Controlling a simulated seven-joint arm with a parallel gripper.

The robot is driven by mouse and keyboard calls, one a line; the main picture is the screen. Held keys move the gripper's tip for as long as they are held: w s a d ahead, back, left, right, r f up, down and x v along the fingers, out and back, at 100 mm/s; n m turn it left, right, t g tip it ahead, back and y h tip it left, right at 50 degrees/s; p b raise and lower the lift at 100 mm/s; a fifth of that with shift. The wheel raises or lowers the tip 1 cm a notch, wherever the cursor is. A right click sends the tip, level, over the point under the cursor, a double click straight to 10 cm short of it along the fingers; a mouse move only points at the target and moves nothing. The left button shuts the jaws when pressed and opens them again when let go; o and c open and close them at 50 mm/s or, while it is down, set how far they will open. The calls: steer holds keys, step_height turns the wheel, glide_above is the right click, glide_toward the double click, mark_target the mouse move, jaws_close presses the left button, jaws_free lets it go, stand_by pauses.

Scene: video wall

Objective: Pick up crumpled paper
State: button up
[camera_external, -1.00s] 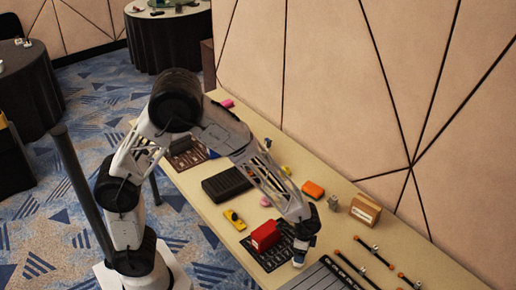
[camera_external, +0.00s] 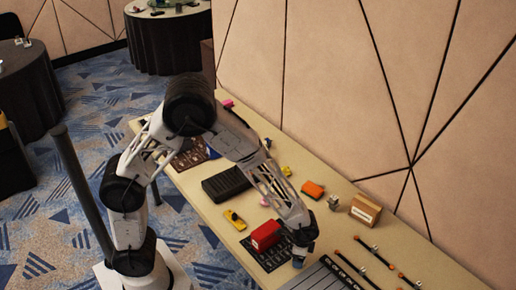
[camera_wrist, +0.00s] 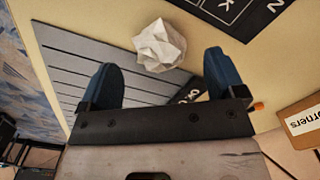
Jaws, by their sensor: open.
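The crumpled paper (camera_wrist: 160,46) is a white faceted ball on the tan table in the wrist view. It lies just beyond and between my fingertips, apart from both. My gripper (camera_wrist: 163,78) is open, with its two blue fingers spread and nothing between them. In the external view my gripper (camera_external: 300,256) is low over the table by the black mat, and the crumpled paper cannot be made out there.
A grey slatted panel (camera_wrist: 75,65) lies beside the paper. A black lettered mat (camera_external: 272,260) bears a red block (camera_external: 265,235). A cardboard box (camera_external: 365,208), orange block (camera_external: 313,189), yellow item (camera_external: 235,219) and black case (camera_external: 226,183) stand around. A wall borders the table.

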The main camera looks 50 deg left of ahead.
steer(key=shift+a+f, duration=0.1)
steer(key=shift+f, duration=1.75)
steer(key=c, duration=1)
